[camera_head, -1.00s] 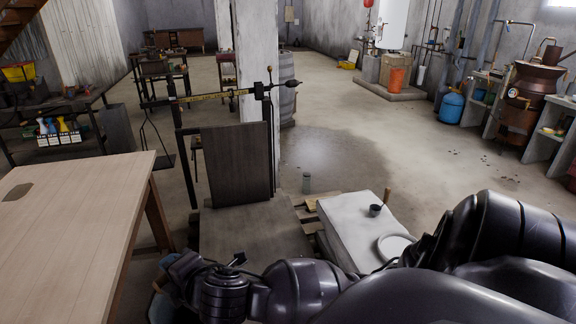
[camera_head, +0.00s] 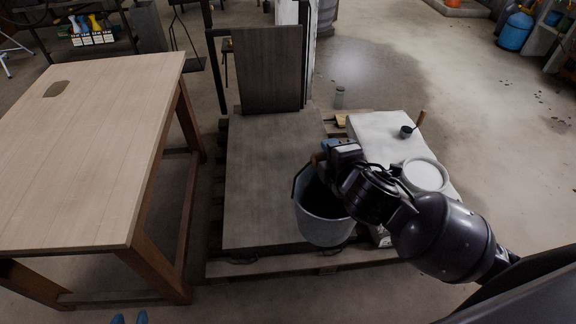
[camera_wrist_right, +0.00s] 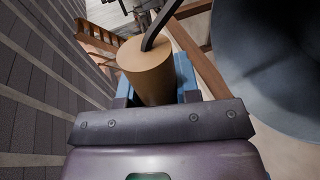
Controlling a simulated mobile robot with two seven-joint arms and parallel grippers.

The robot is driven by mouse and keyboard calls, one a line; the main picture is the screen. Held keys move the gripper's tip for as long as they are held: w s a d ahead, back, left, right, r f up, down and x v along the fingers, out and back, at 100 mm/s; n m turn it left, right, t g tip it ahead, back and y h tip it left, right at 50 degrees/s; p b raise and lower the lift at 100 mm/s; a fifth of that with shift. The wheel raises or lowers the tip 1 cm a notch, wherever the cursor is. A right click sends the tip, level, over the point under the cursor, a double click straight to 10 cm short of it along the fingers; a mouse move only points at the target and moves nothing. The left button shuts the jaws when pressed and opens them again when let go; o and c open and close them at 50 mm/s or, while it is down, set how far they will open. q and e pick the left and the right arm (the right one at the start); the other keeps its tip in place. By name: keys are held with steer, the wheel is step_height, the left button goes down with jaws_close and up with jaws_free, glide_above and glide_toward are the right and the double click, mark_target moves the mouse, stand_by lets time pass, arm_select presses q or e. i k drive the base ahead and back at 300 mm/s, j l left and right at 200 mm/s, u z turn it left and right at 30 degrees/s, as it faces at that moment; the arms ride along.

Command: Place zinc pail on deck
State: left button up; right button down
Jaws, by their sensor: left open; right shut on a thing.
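The zinc pail (camera_head: 325,218) is grey and upright in the head view, in front of the deck's front right part. My right gripper (camera_head: 332,152) is shut on the pail's handle above its rim. The right wrist view shows the wooden grip (camera_wrist_right: 150,70) between the blue fingers and the pail's wall (camera_wrist_right: 265,65) at right. The deck (camera_head: 265,165) is the scale's flat dark platform, bare where it shows. I cannot tell whether the pail's base touches it.
A dark upright board (camera_head: 270,68) stands at the deck's back. A white block (camera_head: 375,130) with a small dark cup (camera_head: 406,132) and a white dish (camera_head: 425,175) stands to the right. A wooden table (camera_head: 85,150) is at left, with a narrow gap to the deck.

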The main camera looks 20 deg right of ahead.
mark_target(287, 169)
steer(key=i+l+z, duration=0.15)
steer(key=i, duration=0.15)
steer(key=i+l+z, duration=0.15)
steer(key=i, duration=0.15)
steer(key=i+l, duration=0.1)
steer(key=i, duration=0.25)
